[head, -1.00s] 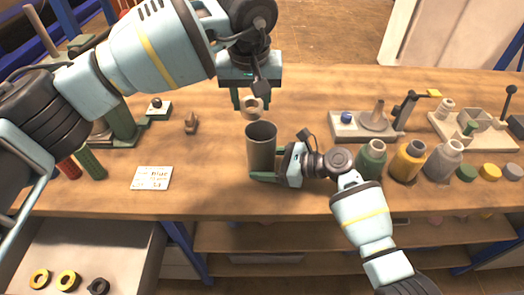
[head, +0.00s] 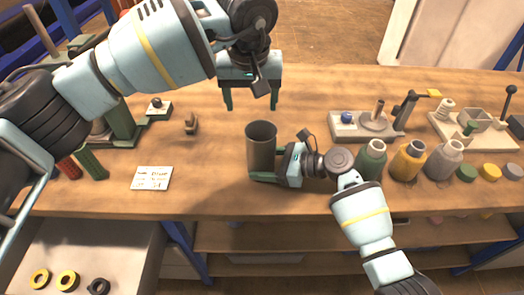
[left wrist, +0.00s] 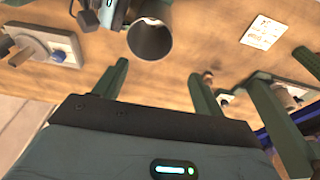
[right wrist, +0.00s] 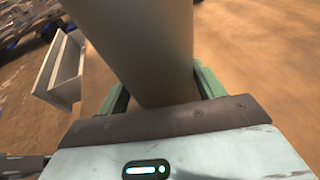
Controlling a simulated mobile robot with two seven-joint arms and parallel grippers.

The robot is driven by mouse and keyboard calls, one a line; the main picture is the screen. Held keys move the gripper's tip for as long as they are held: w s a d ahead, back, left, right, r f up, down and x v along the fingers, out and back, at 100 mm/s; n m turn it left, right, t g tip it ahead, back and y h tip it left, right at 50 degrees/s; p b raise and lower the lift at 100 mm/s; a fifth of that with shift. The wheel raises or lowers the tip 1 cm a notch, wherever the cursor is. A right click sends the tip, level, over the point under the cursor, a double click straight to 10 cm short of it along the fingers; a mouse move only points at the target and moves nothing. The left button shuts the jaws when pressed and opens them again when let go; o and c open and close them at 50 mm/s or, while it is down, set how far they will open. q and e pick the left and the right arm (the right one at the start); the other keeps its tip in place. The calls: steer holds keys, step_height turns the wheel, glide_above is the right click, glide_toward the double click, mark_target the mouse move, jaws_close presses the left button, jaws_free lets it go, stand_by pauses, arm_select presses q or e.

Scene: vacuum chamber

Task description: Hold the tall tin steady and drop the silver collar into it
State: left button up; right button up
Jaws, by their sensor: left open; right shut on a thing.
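The tall tin (head: 261,150) is a grey-brown, open-topped cylinder standing upright on the bench. My right gripper (head: 264,176) is shut around its lower part, and the tin (right wrist: 145,50) fills the space between the fingers in the right wrist view. My left gripper (head: 252,104) is open and empty, above and just behind the tin's mouth. The left wrist view shows the tin's dark mouth (left wrist: 150,40).
A printed card (head: 152,178) and a small brown piece (head: 191,124) lie left of the tin. Green, yellow and grey bottles (head: 408,161) stand to the right, near my right arm. A fixture board (head: 350,127) is behind them. The bench left of the tin is mostly clear.

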arm_select(q)
steer(key=v, duration=1.1)
steer(key=shift+r, duration=0.2)
stand_by(0.4)
arm_select(e)
steer(key=o, duration=0.8)
steer(key=shift+o, duration=0.2)
steer(key=v, duration=1.2)
steer(key=shift+s, duration=0.1)
